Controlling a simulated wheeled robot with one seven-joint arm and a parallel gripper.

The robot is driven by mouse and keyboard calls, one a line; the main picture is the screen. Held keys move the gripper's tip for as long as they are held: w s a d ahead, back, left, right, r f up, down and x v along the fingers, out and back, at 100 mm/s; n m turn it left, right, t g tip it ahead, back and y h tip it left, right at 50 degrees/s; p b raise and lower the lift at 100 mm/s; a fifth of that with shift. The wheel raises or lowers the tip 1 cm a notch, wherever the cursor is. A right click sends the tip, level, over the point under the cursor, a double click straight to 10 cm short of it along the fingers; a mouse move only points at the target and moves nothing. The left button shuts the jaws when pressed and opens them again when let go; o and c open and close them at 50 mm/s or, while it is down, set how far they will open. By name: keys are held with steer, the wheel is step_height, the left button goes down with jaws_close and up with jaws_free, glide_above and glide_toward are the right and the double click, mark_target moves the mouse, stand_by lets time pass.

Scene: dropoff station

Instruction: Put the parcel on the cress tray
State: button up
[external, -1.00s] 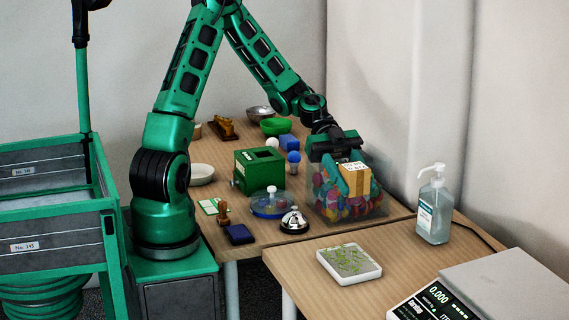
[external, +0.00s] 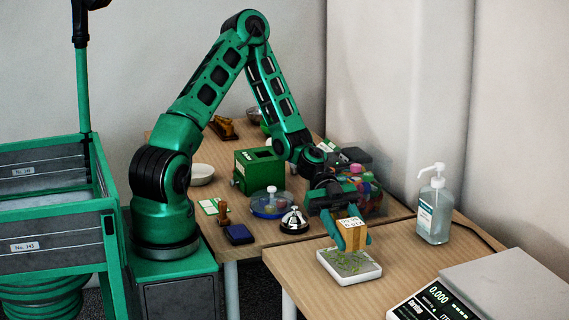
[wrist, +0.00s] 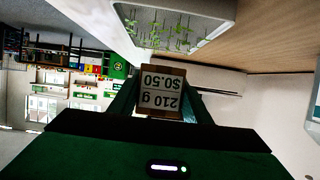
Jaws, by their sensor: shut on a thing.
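The parcel (external: 350,235) is a small brown box with a white label on top. My gripper (external: 352,232) is shut on it, with a green finger on either side. In the wrist view the parcel (wrist: 163,92) shows a label reading 210 g and $0.50, between the fingers. The cress tray (external: 352,277) is a shallow white square tray with green sprouts, on the near table. The parcel is over the back part of the tray; I cannot tell whether it touches it. The tray (wrist: 222,38) also shows in the wrist view, just beyond the parcel.
A clear bin of colourful pieces (external: 372,192) stands behind my gripper. A bell (external: 294,220) is to the left, a pump bottle (external: 435,208) to the right. A scale (external: 510,285) stands at the near right. The tabletop between tray and bottle is clear.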

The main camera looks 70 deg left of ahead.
mark_target(349, 262)
steer(key=shift+f, duration=2.15)
steer(key=shift+f, duration=0.15)
steer(key=o, duration=0.9)
steer(key=shift+v, duration=3.8)
steer(key=shift+d, duration=0.1)
